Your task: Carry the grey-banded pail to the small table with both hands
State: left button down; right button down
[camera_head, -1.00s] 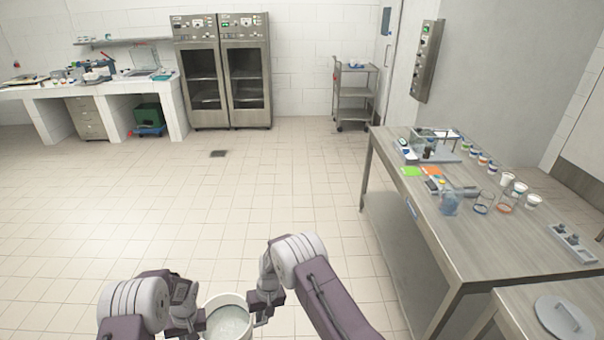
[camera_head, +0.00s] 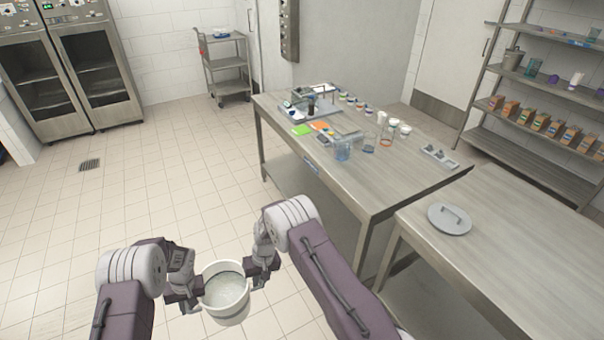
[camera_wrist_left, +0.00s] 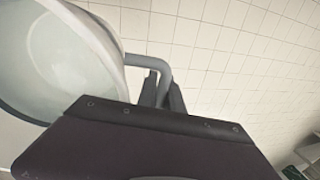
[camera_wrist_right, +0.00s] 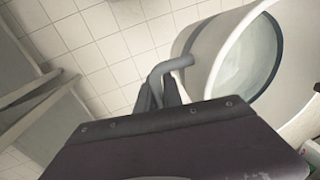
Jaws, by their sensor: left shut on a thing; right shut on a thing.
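The white pail (camera_head: 226,301) with a grey band near its base hangs between my two grippers over the floor in the head view. It looks close to upright and holds pale contents. My left gripper (camera_head: 196,302) is shut on the pail's left side handle; the grey handle (camera_wrist_left: 150,62) shows between the fingers in the left wrist view. My right gripper (camera_head: 254,281) is shut on the right side handle, which shows in the right wrist view (camera_wrist_right: 172,66). The small table (camera_head: 500,235) stands at the lower right, apart from the pail, with a round grey lid (camera_head: 450,219) on it.
A long steel table (camera_head: 405,165) with jars, beakers and a tray stands beyond the small table, its near edge right of my arms. Shelves (camera_head: 535,95) stand at the far right. A trolley (camera_head: 227,70) is at the back. The left floor is clear.

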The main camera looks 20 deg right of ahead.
aim_at(534, 274)
jog(key=z, duration=1.9)
